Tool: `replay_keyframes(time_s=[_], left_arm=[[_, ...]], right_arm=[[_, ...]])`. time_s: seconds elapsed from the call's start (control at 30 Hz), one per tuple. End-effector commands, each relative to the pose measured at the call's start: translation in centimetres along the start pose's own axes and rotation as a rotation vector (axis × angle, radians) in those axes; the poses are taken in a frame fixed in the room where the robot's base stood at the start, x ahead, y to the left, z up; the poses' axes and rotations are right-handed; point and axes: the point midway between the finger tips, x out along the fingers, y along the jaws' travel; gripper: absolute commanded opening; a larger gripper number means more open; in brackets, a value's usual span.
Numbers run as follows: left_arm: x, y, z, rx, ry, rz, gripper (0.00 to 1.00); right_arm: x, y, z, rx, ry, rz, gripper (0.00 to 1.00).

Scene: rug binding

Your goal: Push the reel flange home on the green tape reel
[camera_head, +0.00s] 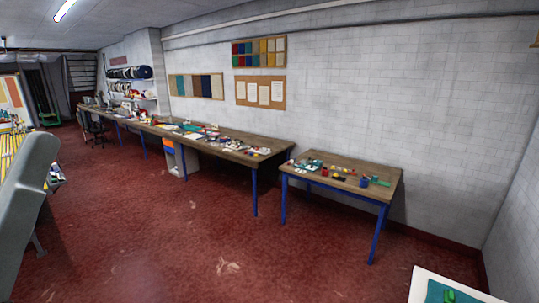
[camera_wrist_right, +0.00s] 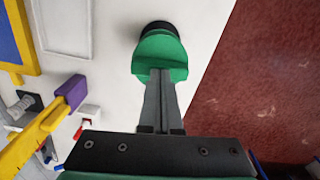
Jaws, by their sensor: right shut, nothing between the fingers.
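In the right wrist view a green reel-like piece (camera_wrist_right: 160,49) is on a white surface, with a black round part (camera_wrist_right: 159,27) at its far end. I cannot tell for certain which of these is the flange, or how far it is seated. My right gripper (camera_wrist_right: 161,72) is shut and empty. Its fingertips overlap the near edge of the green piece in the picture; whether they touch it is unclear. My left gripper is in neither view.
The white surface (camera_wrist_right: 212,22) ends at the right, above the red floor (camera_wrist_right: 255,90). A yellow tool with a purple end (camera_wrist_right: 70,92), a red-handled item (camera_wrist_right: 80,130) and a yellow-edged blue panel (camera_wrist_right: 10,40) are at the left. Wooden benches (camera_head: 345,165) stand along the wall.

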Motion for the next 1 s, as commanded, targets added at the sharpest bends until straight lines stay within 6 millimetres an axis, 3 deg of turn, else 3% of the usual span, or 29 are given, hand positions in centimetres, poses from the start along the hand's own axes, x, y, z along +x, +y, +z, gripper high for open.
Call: replay_keyframes(time_s=[0.67,1.0], left_arm=[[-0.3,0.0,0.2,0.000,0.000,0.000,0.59],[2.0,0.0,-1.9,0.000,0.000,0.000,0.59]], right_arm=[[0.4,0.0,0.0,0.000,0.000,0.000,0.00],[-2.7,0.0,0.0,0.000,0.000,0.000,0.00]])
